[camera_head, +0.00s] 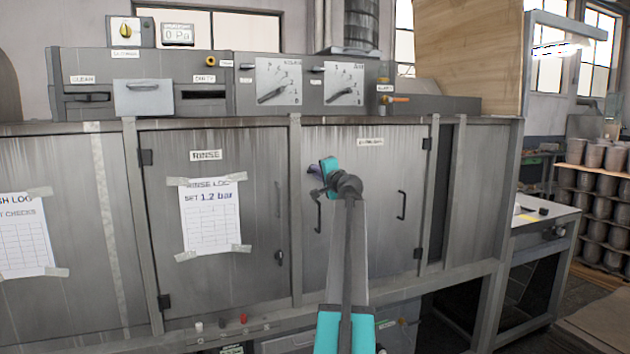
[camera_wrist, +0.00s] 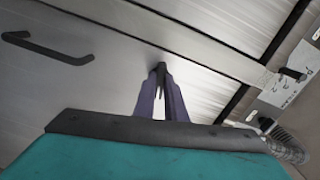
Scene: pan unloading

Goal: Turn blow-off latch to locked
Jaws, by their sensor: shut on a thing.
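The blow-off door (camera_head: 370,185) is the grey right-hand door, with a small label (camera_head: 370,142) at its top. My gripper (camera_head: 316,172) is at this door's upper left edge, over the latch, and hides most of it in the head view. In the wrist view my gripper's purple fingers (camera_wrist: 160,95) are nearly together, with their tips at the grey metal face. They are shut on a small dark piece, which I take for the blow-off latch (camera_wrist: 161,67). Its angle, locked or not, cannot be told.
A dark handle (camera_head: 318,212) is just below my gripper; another handle (camera_head: 402,205) is on the door's right. The rinse door (camera_head: 210,270) with its paper log is at left. Dial panels (camera_head: 345,83) with levers stand above. A side table (camera_head: 545,218) is at right.

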